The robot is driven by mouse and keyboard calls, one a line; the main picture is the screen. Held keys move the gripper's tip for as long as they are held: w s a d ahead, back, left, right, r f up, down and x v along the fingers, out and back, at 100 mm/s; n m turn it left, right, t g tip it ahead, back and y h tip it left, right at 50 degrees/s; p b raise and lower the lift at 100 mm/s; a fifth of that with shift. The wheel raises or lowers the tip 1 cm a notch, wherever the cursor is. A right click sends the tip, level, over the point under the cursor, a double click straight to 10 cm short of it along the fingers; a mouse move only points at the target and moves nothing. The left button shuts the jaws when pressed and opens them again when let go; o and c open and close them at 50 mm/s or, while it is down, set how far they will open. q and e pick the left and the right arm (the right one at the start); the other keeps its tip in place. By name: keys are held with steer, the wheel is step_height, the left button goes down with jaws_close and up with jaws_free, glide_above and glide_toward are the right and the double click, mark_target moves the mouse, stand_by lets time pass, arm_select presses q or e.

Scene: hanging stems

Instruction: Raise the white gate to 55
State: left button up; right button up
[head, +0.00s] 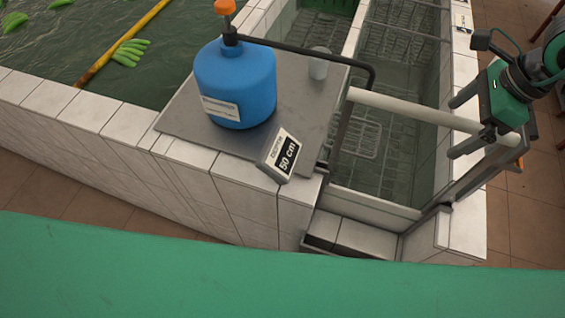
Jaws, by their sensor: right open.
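A white round bar (400,106) runs across the channel between two dark posts, apparently the top of the gate. A pale panel (375,203) shows low between the posts; I cannot tell how it joins the bar. A tilted display (280,153) on the corner of the metal plate reads 50 cm. My right gripper (454,126) is open at the bar's right part, one finger above the bar and one below in the picture. I cannot tell whether the fingers touch it. My left gripper is out of view.
A blue canister (236,82) with an orange cap and a small clear cup (318,63) stand on the grey metal plate (183,123). A black pipe (310,53) arches over it. Water with green fruit (130,52) lies left, behind a tiled wall (120,160).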

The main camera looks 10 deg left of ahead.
steer(key=shift+p+v, duration=2.05)
steer(key=shift+v, duration=3.05)
